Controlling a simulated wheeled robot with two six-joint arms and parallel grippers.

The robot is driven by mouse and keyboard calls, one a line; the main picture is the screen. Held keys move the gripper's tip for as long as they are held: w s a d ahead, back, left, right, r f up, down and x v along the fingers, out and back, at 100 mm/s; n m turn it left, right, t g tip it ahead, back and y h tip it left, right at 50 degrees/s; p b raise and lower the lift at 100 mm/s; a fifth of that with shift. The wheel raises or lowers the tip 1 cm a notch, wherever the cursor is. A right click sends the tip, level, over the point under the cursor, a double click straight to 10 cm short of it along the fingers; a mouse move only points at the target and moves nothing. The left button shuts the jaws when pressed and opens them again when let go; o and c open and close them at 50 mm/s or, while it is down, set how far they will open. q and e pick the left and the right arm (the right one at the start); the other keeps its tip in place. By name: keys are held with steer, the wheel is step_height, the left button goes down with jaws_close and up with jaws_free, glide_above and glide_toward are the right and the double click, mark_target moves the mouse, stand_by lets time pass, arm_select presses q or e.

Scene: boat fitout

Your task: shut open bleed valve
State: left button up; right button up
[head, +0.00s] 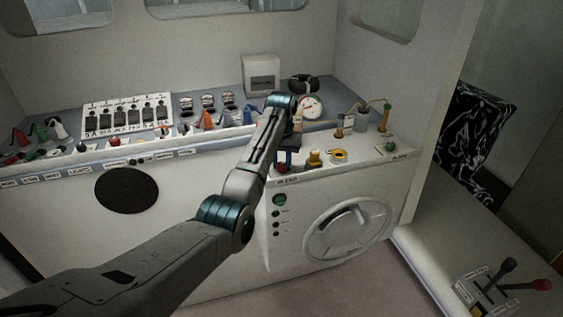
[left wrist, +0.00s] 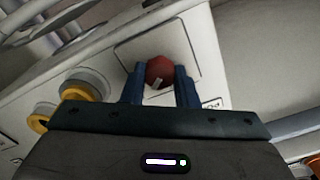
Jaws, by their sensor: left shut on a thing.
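My left gripper (left wrist: 160,88) is shut on a red knob (left wrist: 160,71) in the left wrist view. Its two blue fingers stand on either side of the knob, which has a pale mark on its face. In the head view my left gripper (head: 285,168) points down at the left end of the panel marked BLEED, and the arm and fingers hide the knob there. I cannot read the valve's exact angle. My right gripper is not in view.
A yellow-collared knob (head: 314,158) and a yellow ring (head: 338,156) stand close to the right of my gripper. A gauge (head: 311,107) is behind. A switch panel (head: 125,117) is on the left of the console. A wheel (head: 348,229) is on the front below.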

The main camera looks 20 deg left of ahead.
arm_select(q)
steer(key=n, duration=0.5)
steer(key=shift+n, duration=0.3)
steer(key=n, duration=0.4)
steer(key=shift+n, duration=0.3)
steer(key=o, duration=1)
steer(key=shift+w, duration=0.1)
